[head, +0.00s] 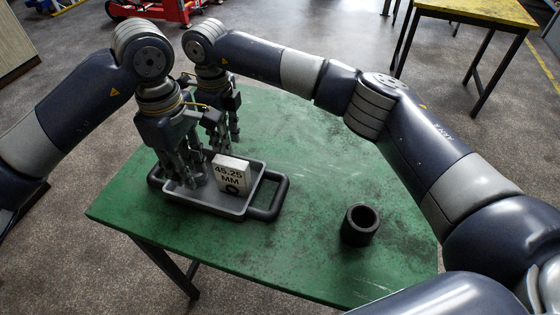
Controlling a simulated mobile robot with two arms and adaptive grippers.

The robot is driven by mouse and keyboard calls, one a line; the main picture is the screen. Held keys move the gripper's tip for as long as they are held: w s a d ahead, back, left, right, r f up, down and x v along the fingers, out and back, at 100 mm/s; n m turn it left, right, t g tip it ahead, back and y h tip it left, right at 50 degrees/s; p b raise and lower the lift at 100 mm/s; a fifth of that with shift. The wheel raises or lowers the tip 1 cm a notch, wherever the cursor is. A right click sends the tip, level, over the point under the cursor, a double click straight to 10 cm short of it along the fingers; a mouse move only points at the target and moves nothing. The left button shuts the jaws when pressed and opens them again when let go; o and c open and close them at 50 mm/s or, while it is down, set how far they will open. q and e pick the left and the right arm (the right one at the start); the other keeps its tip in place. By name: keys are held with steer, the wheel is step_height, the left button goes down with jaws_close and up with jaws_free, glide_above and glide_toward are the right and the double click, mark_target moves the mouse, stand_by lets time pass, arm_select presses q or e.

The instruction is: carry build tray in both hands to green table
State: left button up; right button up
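The grey build tray (240,207) rests on the green table (310,180) near its left side, with a black handle at each end. My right gripper (224,145) is just behind the tray, fingers pointing down and apart, empty. Neither gripper is on the right handle (273,199). The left gripper's exact contact with the tray cannot be told.
A black hollow cylinder (360,225) stands on the green table to the right of the tray. The tabletop between them is clear. A yellow-topped table (485,10) is at the back right. Red equipment (160,10) stands at the back left.

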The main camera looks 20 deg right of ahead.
step_height(320, 180, up, 6)
steer(key=shift+f, duration=0.1)
stand_by(0.6)
